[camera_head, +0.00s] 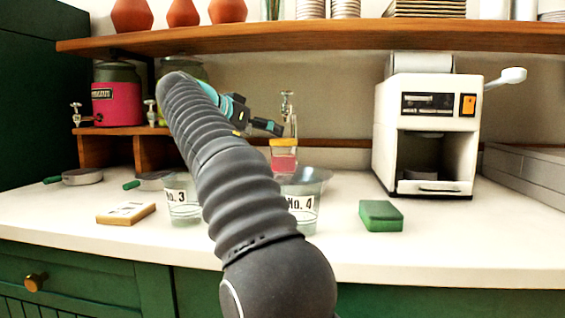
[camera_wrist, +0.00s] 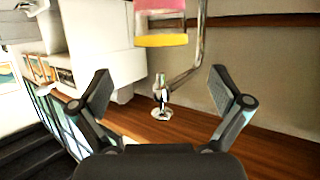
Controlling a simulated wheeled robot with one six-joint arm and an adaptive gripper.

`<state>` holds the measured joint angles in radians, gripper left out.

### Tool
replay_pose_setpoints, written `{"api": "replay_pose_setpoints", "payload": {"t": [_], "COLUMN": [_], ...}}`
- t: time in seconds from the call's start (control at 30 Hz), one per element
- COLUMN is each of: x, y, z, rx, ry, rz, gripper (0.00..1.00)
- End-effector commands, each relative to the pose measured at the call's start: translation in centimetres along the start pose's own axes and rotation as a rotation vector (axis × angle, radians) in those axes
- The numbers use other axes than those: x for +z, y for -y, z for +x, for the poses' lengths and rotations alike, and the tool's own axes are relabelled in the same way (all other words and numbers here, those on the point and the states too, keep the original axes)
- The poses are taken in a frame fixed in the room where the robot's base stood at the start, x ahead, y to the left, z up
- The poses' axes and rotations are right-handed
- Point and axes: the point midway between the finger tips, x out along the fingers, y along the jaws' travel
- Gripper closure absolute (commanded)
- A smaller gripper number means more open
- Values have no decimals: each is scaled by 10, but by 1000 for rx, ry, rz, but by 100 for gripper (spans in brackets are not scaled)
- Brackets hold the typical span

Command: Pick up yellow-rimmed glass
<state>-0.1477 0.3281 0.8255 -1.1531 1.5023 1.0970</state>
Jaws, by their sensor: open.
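The yellow-rimmed glass (camera_head: 284,160) holds something pink and has a yellow band at its top in the head view. It appears above the metal pan by the No. 4 bucket; what it rests on is hidden. In the wrist view the glass (camera_wrist: 161,18) is cut off at the top edge, its yellow band facing down in the picture. My gripper (camera_head: 266,127) is just up and left of the glass in the head view. In the wrist view its two fingers (camera_wrist: 165,92) are spread wide with nothing between them, and the glass lies beyond the fingertips.
A metal tap (camera_head: 288,104) with a pipe stands close to the glass. The No. 3 bucket (camera_head: 180,208) and No. 4 bucket (camera_head: 303,213) stand below my arm. A green sponge (camera_head: 381,216) and white machine (camera_head: 427,120) are right. A wooden shelf (camera_head: 330,38) runs overhead.

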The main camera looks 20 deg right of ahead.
Motion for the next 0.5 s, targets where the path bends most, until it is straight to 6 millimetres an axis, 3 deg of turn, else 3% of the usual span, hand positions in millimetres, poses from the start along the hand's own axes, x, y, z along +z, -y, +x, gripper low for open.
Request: {"api": "replay_pose_setpoints", "payload": {"t": [0.1, 0.5], "x": [0, 2], "y": [0, -1], "z": [19, 47], "rx": [3, 6], "ry": [1, 1], "rz": [0, 0], "gripper": [0, 0]}}
